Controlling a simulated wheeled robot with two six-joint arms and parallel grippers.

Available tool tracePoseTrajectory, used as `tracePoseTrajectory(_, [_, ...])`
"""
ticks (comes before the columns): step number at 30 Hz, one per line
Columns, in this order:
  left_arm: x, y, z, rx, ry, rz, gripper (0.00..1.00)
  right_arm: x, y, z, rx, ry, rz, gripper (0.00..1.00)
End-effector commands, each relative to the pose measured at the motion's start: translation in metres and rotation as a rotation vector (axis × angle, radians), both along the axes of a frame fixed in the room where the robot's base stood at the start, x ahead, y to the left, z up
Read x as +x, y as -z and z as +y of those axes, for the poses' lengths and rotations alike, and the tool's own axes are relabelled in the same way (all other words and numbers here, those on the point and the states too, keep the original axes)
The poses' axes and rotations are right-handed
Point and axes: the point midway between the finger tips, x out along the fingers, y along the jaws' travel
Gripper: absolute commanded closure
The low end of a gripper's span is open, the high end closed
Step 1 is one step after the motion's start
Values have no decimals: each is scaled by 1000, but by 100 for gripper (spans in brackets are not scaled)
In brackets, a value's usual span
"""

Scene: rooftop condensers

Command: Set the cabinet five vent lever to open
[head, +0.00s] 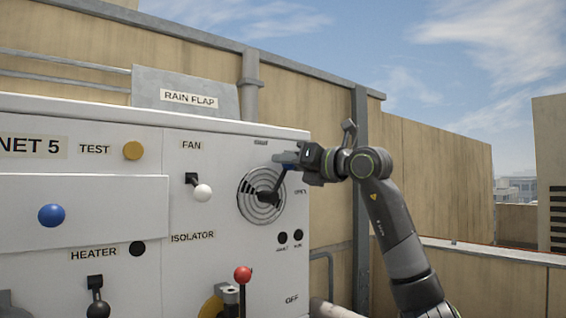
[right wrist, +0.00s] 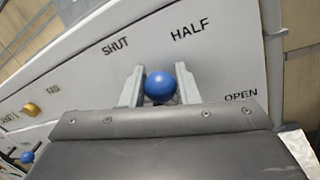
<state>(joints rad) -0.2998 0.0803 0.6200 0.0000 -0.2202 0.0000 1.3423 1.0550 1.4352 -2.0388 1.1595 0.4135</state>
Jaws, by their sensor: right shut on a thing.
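The vent lever (head: 267,196) is a dark arm on a round slotted vent (head: 246,209) at the right of the cabinet front. It points up and to the right, roughly toward the HALF side, between the top label and OPEN (head: 300,191). Its blue knob (right wrist: 159,87) sits between the two fingers of my right gripper (head: 286,161), which is shut on it. In the right wrist view SHUT (right wrist: 115,47), HALF (right wrist: 188,33) and OPEN (right wrist: 241,96) show around the knob; the lever's pivot is hidden. My left gripper is not in view.
The white cabinet (head: 150,215) also carries a white FAN knob (head: 202,193), a red-knobbed lever (head: 243,274), a blue knob (head: 51,215), a yellow TEST button (head: 133,150) and a HEATER lever (head: 97,300). A grey post (head: 361,215) stands behind my right arm.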

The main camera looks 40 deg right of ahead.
Motion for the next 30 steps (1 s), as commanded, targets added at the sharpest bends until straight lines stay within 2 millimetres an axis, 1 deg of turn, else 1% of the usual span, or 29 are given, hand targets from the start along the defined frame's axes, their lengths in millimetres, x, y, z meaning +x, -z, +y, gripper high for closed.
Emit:
tracePoseTrajectory(1, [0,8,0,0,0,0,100,0,6,-4,47,1,1,100])
tracePoseTrajectory(6, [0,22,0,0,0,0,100,1,15,-15,207,0,13,100])
tracePoseTrajectory(15, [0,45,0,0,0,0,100,2,31,-28,458,1,31,100])
tracePoseTrajectory(21, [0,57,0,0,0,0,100,2,39,-33,577,0,41,100])
tracePoseTrajectory(30, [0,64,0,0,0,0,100,2,43,-36,666,0,47,100])
